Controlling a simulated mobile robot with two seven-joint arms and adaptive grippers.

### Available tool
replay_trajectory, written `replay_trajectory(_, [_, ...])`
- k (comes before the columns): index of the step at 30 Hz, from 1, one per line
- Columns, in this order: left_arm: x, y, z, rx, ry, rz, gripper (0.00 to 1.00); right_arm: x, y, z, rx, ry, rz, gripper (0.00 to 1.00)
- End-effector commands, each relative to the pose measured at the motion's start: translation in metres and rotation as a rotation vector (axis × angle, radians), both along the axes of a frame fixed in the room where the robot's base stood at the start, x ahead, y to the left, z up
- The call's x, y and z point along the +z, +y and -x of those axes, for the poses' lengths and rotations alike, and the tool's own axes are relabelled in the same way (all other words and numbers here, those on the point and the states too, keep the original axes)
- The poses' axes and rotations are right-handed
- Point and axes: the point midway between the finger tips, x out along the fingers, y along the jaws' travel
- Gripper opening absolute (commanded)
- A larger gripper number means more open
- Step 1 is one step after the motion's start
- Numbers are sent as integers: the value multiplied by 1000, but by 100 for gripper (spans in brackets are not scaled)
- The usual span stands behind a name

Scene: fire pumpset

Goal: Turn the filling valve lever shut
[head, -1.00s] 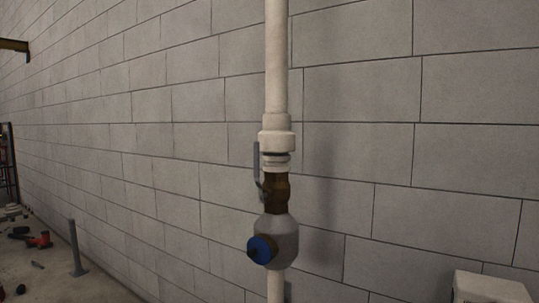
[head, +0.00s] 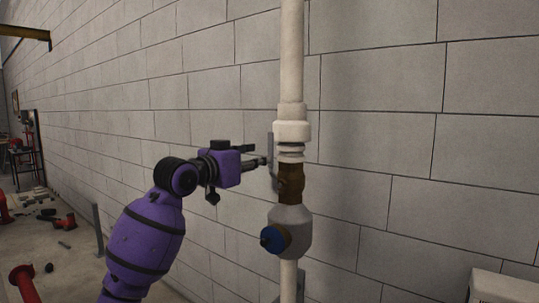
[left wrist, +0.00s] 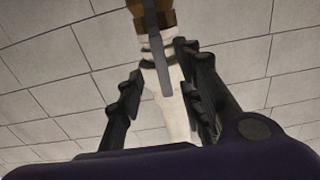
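The filling valve has a brown body (head: 291,183) on a white vertical pipe (head: 292,60). Its grey lever (head: 274,146) stands upright along the pipe's left side. In the left wrist view the lever (left wrist: 163,65) appears as a grey bar in front of the white pipe, lined up between the fingers. My left gripper (head: 264,161) reaches in from the left with its fingertips close to the lever. Its two dark fingers (left wrist: 160,78) are apart in the left wrist view, one on each side of the lever. Contact cannot be told. My right gripper is not in view.
A grey fitting with a blue cap (head: 274,239) sits just below the valve. The block wall (head: 390,150) stands close behind the pipe. A white box (head: 502,287) is at lower right. Red parts (head: 62,223) and a grey post (head: 98,228) stand on the floor at left.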

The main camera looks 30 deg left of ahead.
Motion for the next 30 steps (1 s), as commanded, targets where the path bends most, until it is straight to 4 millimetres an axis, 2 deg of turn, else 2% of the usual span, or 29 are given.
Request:
replay_trajectory(1, [14, 0, 2, -5, -14, 2, 34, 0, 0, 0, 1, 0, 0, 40])
replay_trajectory(5, [26, 0, -1, -10, -26, 7, 34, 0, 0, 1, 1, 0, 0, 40])
replay_trajectory(18, [26, -5, -63, -9, -27, 7, 34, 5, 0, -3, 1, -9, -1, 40])
replay_trajectory(22, [26, -5, -71, -8, -26, 5, 34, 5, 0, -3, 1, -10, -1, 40])
replay_trajectory(30, [24, -6, -73, -8, -25, 4, 34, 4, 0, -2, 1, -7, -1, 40])
